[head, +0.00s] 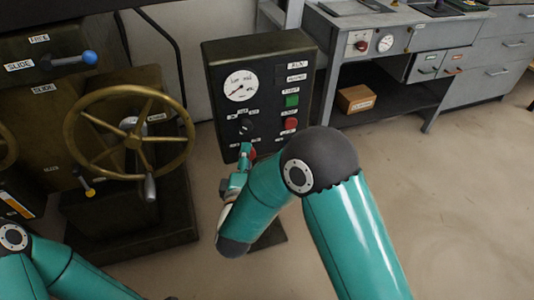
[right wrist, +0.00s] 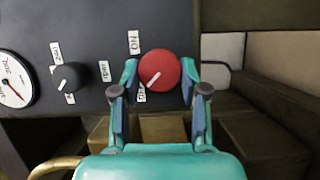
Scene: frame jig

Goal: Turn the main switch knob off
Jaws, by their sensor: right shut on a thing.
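The main switch knob (right wrist: 160,69) is a red round knob with a white pointer line, low on the dark control panel (head: 213,75). In the right wrist view its pointer slants down and left, towards a partly hidden label (right wrist: 140,97); an "ON" label (right wrist: 134,42) is above left. My right gripper (right wrist: 159,88) is shut on the knob, one finger on each side. In the head view the right gripper (head: 245,157) is at the panel's lower part and covers most of the knob. My left arm shows at the lower left; its gripper is not visible.
The panel also has a gauge (head: 240,85), a black knob (right wrist: 70,77), a green button (head: 292,101) and a red button (head: 291,124). A brass handwheel (head: 133,141) stands close on the left.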

